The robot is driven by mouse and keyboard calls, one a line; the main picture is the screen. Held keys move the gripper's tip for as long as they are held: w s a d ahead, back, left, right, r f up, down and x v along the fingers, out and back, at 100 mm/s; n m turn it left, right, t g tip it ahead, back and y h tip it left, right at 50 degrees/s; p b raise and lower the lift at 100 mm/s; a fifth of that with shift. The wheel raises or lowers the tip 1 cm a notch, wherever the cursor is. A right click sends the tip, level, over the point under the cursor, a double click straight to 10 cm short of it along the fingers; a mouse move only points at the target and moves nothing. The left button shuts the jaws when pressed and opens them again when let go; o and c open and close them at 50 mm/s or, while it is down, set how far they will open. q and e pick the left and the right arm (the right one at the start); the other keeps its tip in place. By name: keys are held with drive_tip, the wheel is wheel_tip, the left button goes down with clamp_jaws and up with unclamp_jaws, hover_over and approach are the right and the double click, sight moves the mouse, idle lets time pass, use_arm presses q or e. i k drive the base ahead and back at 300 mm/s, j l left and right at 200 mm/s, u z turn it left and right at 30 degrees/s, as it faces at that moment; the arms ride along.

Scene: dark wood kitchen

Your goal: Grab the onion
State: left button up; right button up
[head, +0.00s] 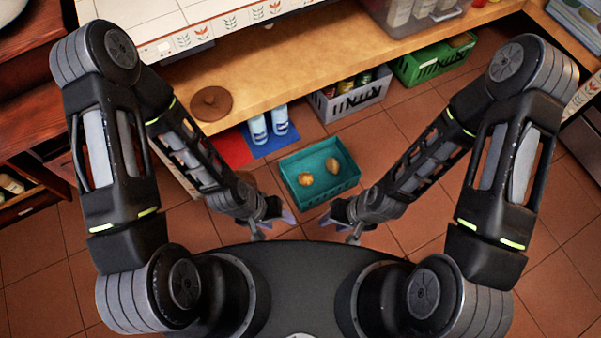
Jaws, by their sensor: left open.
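Two small brown round items lie in a teal crate (291,188) on the tiled floor. One (305,179) is at the left and the other (333,164) is at the right, nearer the back. Both look like onions or potatoes; they are too small to tell which. My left gripper (274,228) is open and empty, in front of the crate's left side. My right gripper (339,230) looks open and empty, in front of the crate's right side. Neither gripper touches the items.
Behind the crate is a wooden shelf (290,75) with a brown lid (211,103) on it. The tiles right of the teal crate are clear.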

sight(306, 178)
drive_tip(key=i+l+u, duration=0.15)
drive_tip(key=l+u, duration=0.25)
drive_tip(key=l, duration=0.9)
drive_tip(key=l+u, duration=0.45)
drive_tip(key=l, duration=0.85)
drive_tip(key=i+l+u, duration=0.3)
drive_tip(key=l, duration=0.25)
drive_tip(key=i+l+u, duration=0.15)
drive_tip(key=l, duration=0.2)
drive_tip(key=i+l+u, duration=0.25)
drive_tip(key=i+l, duration=0.25)
